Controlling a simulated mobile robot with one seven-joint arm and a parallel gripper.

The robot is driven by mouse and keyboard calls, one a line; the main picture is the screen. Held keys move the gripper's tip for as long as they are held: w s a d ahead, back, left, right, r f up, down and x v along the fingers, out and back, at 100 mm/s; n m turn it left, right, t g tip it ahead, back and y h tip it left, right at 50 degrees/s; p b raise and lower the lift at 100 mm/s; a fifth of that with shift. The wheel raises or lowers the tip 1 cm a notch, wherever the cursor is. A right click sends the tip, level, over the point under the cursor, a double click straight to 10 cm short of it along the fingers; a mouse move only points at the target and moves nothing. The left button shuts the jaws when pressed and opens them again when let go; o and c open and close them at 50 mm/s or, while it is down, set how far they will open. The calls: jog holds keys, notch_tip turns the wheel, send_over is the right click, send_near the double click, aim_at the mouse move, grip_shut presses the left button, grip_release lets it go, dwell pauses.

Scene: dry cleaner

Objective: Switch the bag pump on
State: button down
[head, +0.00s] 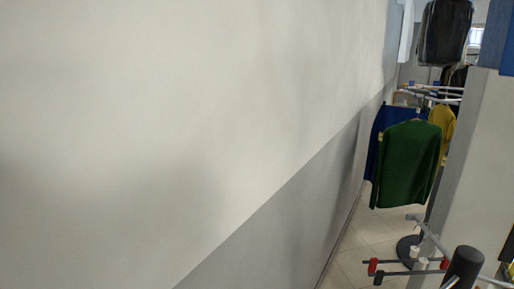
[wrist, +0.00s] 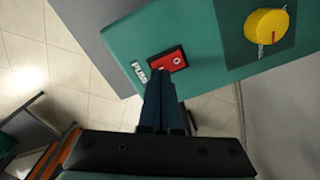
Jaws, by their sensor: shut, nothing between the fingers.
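In the wrist view a green panel (wrist: 205,25) holds a small red switch (wrist: 176,56) with a white mark on it. A white label with dark letters (wrist: 139,72) sits beside the switch, partly legible. My gripper (wrist: 161,76) is shut and empty. Its fingertips overlap the lower left part of the switch in the picture; I cannot tell whether they touch it. The switch's position, on or off, is not clear. In the head view neither the panel nor my gripper shows.
A yellow round knob (wrist: 266,25) with a red mark sits on a darker plate at the panel's right. Pale floor tiles (wrist: 70,70) lie below. In the head view a large wall (head: 180,120) fills the left; a green sweater (head: 408,165) hangs at the right.

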jog(key=shift+f+b, duration=0.55)
jog(key=shift+f, duration=0.35)
jog(key=shift+r, duration=0.15)
notch_tip(320, 180, up, 7)
jog(key=p, duration=0.7)
jog(key=shift+p, duration=0.4)
